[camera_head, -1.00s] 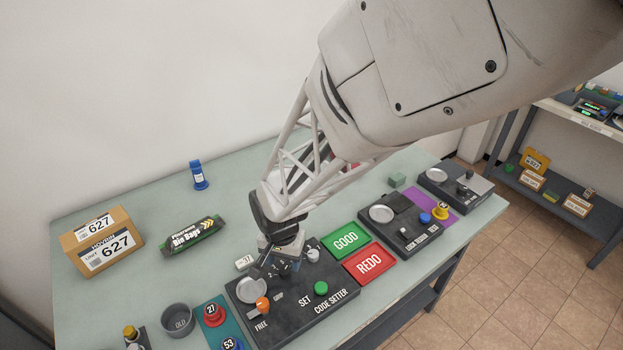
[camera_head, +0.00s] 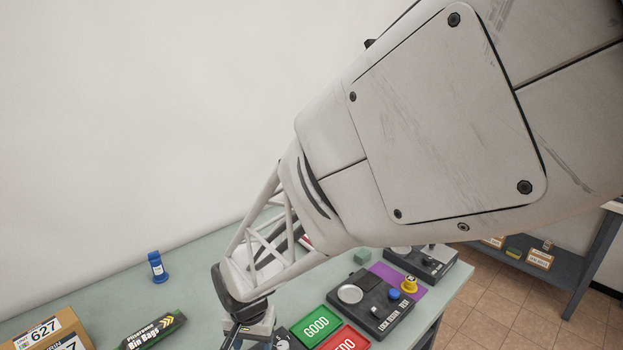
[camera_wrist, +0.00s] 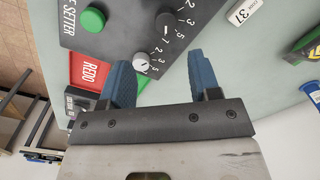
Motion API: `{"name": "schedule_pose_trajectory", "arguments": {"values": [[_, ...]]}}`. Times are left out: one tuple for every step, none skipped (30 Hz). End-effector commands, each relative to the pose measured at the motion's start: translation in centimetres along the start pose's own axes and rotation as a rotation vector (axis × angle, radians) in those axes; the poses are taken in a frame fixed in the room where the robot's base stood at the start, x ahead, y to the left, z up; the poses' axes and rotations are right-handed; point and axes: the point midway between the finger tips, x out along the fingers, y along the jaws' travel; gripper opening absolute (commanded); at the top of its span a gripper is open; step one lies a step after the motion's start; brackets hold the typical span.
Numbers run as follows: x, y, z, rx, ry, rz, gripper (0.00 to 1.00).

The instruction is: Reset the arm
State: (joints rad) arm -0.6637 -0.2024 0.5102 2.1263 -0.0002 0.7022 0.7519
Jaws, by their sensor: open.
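My gripper (camera_wrist: 161,82) shows in the wrist view with its two blue fingers apart and nothing between them. The code setter (camera_wrist: 105,28), a dark panel with a green button and dials, lies beyond the fingertips; I cannot tell the height gap. In the head view my arm reaches down to the table (camera_head: 200,250), and the gripper's fingertips are cut off or hidden at the bottom edge. Most of the code setter is out of the head view or behind my arm.
A blue stamp-like object (camera_head: 157,266) stands at the back left. A bin bags pack (camera_head: 152,331) and a 627 box (camera_head: 50,335) lie front left. The green GOOD tray (camera_head: 316,326), red REDO tray (camera_head: 345,342) and lock tester (camera_head: 375,303) are at right. The white wall (camera_head: 120,110) stands behind.

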Motion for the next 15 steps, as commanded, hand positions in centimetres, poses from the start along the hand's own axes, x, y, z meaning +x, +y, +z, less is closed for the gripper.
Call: {"name": "schedule_pose_trajectory", "arguments": {"values": [[-0.5,0.6,-0.2,0.002,0.004,-0.003,0.57],[-0.8,1.0,-0.4,0.002,0.006,-0.005,0.57],[-1.3,1.6,-0.5,0.001,0.009,-0.007,0.57],[-1.7,2.0,-0.7,0.000,0.012,-0.009,0.57],[-2.2,2.6,-0.8,0.000,0.015,-0.012,0.57],[-2.8,3.5,-1.0,-0.001,0.019,-0.015,0.57],[-3.3,4.1,-1.1,-0.002,0.022,-0.016,0.57],[-3.8,4.8,-1.3,-0.002,0.025,-0.018,0.57],[-4.6,5.8,-1.4,-0.005,0.031,-0.021,0.57],[-5.1,6.6,-1.5,-0.005,0.035,-0.023,0.57],[-5.6,7.3,-1.6,-0.007,0.039,-0.025,0.57],[-6.4,8.3,-1.7,-0.008,0.046,-0.028,0.57],[-6.9,9.1,-1.7,-0.011,0.050,-0.030,0.57],[-7.4,9.9,-1.7,-0.011,0.053,-0.031,0.57],[-8.1,10.9,-1.7,-0.014,0.059,-0.033,0.57]]}}
